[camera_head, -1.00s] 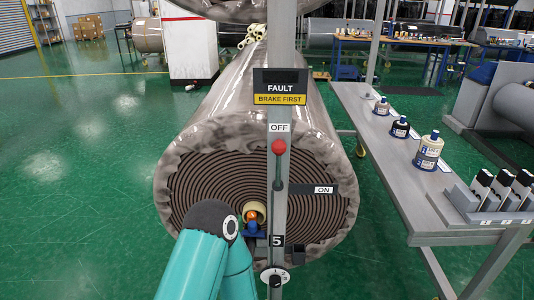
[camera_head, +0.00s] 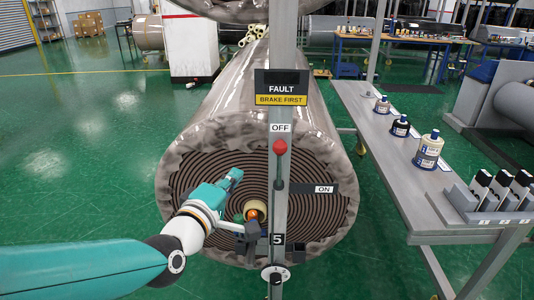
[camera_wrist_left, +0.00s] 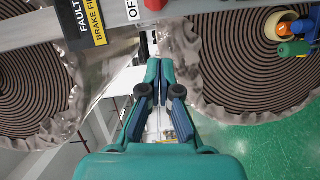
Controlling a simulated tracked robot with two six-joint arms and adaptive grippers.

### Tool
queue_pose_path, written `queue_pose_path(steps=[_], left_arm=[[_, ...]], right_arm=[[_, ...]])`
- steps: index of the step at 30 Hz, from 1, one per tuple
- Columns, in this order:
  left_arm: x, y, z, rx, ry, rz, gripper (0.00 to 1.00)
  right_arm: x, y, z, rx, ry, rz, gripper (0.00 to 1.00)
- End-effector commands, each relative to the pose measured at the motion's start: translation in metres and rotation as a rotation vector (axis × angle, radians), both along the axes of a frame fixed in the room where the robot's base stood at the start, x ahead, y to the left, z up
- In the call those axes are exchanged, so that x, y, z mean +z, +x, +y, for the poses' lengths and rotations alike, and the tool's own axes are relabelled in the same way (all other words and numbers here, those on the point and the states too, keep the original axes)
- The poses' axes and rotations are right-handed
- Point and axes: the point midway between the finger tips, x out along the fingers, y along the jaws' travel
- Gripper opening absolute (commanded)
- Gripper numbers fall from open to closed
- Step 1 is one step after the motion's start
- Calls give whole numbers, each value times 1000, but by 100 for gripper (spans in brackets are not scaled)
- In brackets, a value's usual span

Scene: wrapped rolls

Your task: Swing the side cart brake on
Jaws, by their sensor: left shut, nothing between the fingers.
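The brake lever (camera_head: 279,165) has a red knob and a dark stem, on a grey post (camera_head: 284,60) in front of the wrapped roll. Its knob stands upright just below the OFF label (camera_head: 280,128). The ON label (camera_head: 324,189) sits lower, to the right of the post. My left gripper (camera_head: 237,174) is shut and empty, left of the post and lower than the knob, apart from the lever. In the left wrist view its closed fingers (camera_wrist_left: 156,66) point up the picture toward the post, and the red knob (camera_wrist_left: 155,4) shows at the top edge. My right gripper is not in view.
The large wrapped roll (camera_head: 190,150) stands behind the post, with its core (camera_head: 255,210) near the gripper. A sign (camera_head: 281,87) reads FAULT, BRAKE FIRST. A grey bench (camera_head: 385,160) with several bottles is on the right.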

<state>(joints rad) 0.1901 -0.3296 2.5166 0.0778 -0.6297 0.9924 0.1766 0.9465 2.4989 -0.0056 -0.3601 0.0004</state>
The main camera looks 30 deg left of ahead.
Motion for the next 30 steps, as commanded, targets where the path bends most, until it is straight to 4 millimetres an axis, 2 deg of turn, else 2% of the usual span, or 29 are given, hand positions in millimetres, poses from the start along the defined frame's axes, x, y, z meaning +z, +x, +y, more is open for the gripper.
queue_pose_path(steps=[4,8,21,25,30], left_arm=[[7,3,4,8,-12,-19,0],[6,18,7,8,-10,-16,0],[2,98,26,8,-10,-15,0],[0,113,12,4,-10,-15,0],[-3,124,6,7,-8,-18,0]], right_arm=[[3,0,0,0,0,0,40],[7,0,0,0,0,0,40],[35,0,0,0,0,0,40],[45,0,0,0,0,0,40],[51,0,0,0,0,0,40]])
